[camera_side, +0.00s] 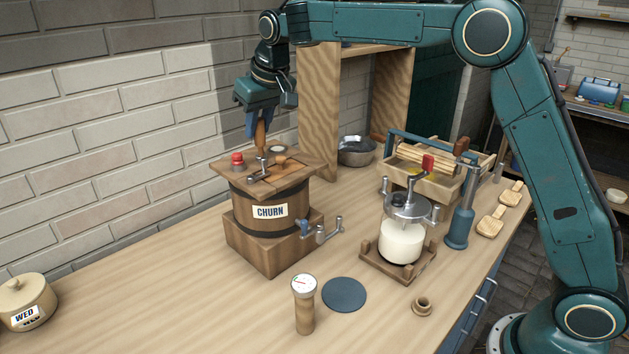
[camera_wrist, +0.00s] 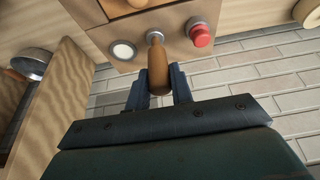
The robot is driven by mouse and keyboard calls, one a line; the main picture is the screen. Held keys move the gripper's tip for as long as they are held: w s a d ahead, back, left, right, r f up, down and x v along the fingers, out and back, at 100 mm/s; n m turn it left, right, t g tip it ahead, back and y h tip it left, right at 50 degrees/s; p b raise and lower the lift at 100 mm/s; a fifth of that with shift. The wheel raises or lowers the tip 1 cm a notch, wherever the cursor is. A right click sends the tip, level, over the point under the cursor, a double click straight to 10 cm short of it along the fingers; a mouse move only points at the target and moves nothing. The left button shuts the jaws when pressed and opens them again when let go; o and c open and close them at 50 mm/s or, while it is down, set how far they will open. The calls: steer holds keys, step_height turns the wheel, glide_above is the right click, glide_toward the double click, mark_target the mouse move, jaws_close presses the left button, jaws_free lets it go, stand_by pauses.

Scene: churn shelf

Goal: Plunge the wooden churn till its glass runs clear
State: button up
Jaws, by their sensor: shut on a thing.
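The wooden churn (camera_side: 262,211) with dark bands and a CHURN label stands on a wooden block on the bench. My gripper (camera_side: 258,130) is above its lid, shut on the brown wooden plunger handle (camera_side: 261,135). In the wrist view the handle (camera_wrist: 158,68) sits between the two blue fingers of my gripper (camera_wrist: 160,88), with its metal collar at the lid. A round glass (camera_wrist: 123,50) set in the lid looks pale and whitish. A red knob (camera_wrist: 201,35) is on the other side of the handle. The churn's spigot (camera_side: 322,232) sticks out at the front right.
A glass jar with a crank lid (camera_side: 401,240), a wooden crate (camera_side: 441,180) and a blue-grey cylinder (camera_side: 460,220) stand to the right. A WED crock (camera_side: 27,302) is far left.

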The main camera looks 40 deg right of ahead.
steer(key=shift+r, duration=1.65)
steer(key=shift+f, duration=2.65)
steer(key=shift+r, duration=2.65)
steer(key=shift+f, duration=2.65)
